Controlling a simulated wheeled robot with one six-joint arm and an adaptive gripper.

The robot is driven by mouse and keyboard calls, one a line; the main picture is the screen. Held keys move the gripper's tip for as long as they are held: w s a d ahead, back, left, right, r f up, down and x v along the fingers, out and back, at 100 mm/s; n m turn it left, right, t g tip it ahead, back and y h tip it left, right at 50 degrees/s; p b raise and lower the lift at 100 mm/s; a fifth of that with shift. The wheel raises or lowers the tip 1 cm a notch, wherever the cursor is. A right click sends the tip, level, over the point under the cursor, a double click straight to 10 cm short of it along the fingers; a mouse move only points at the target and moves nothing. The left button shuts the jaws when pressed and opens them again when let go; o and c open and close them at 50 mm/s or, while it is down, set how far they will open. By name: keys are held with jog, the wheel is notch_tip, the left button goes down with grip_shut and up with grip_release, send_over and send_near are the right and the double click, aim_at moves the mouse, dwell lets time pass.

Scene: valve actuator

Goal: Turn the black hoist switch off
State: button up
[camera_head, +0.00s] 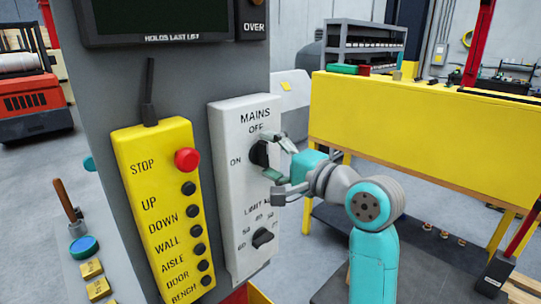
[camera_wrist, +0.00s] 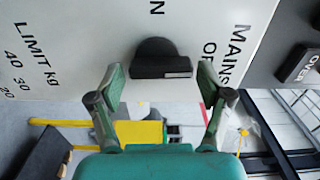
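The black rotary switch (camera_head: 259,153) sits under the word MAINS on a white box (camera_head: 232,215), with OFF above it and ON to its left. It also shows in the wrist view (camera_wrist: 160,60), where the picture is turned sideways. I cannot tell for sure which mark it points to. My gripper (camera_head: 271,157) is at the switch, coming from the right. In the wrist view my gripper (camera_wrist: 160,84) is open, one finger on each side of the switch, with visible gaps between fingers and knob.
A second black knob (camera_head: 262,238), marked LIMIT, sits lower on the box. A yellow pendant (camera_head: 165,210) with a red STOP button (camera_head: 187,160) hangs to the left. A grey post (camera_head: 175,80) stands behind. A yellow bench (camera_head: 420,130) is at the right.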

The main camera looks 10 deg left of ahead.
dwell(0.3)
jog(key=v, duration=1.2)
jog(key=s+d+f+m+t+h, duration=0.1)
jog(key=s+d+f+t+h, duration=0.2)
jog(key=f, duration=0.8)
jog(key=s+d+f+m+h, duration=0.1)
jog(key=s+d+f+h, duration=0.25)
jog(key=f, duration=0.75)
jog(key=s+d+f+m+t+h, duration=0.1)
jog(key=s+d+f+t+h, duration=0.25)
jog(key=f, duration=0.85)
jog(key=s+d+f+n+g+h, duration=0.1)
jog(key=s+d+f+n+h, duration=0.2)
jog(key=s, duration=0.6)
jog(key=s+d+f+n+g, duration=0.15)
jog(key=s+f, duration=0.25)
jog(key=s, duration=0.5)
jog(key=s+d+r+n+h, duration=0.1)
jog(key=s+n, duration=0.4)
jog(key=s, duration=1)
jog(key=shift+s+d+r, duration=0.2)
jog(key=shift+d+r, duration=0.15)
jog(key=shift+r, duration=0.25)
